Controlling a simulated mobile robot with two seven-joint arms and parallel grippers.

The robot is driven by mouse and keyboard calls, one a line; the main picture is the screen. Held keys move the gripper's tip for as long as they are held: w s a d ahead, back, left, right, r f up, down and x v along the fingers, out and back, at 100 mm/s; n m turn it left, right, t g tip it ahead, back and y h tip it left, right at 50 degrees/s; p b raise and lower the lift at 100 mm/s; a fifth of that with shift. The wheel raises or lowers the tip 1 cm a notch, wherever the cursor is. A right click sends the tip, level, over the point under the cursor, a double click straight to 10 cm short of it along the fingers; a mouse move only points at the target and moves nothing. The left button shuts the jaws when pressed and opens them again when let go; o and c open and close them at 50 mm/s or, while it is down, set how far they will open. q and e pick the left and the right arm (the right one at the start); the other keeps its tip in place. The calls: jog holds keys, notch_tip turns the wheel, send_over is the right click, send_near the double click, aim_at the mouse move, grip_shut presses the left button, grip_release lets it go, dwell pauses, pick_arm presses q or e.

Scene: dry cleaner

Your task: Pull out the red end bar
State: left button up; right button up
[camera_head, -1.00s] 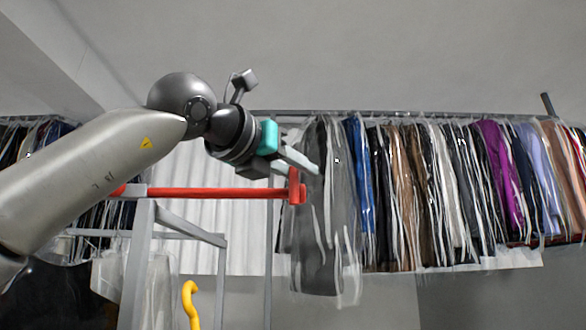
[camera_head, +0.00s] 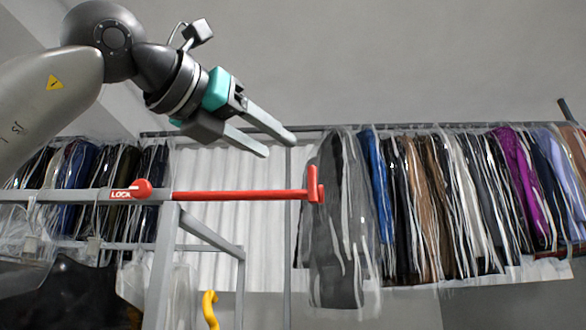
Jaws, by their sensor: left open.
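The red end bar (camera_head: 245,195) sticks out to the right from a grey rail on a metal frame. Its right end has an upright red end piece (camera_head: 316,186). A red knob (camera_head: 142,188) with a red "LOCK" label (camera_head: 121,195) sits on the rail to the left of the bar. My left gripper (camera_head: 279,145) is open and empty, above and a little left of the end piece, its fingers pointing right and down. The fingers are apart from the bar. My right gripper is not in view.
The grey frame (camera_head: 164,265) stands below the bar. A yellow hook (camera_head: 210,310) shows at the bottom. Bagged clothes (camera_head: 450,200) hang on a long rail behind at right, and more (camera_head: 85,170) hang at left. Free room lies above the bar.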

pick_arm(q)
jog(key=v, duration=0.4)
jog(key=shift+b, duration=0.3)
jog(key=shift+w, duration=0.1)
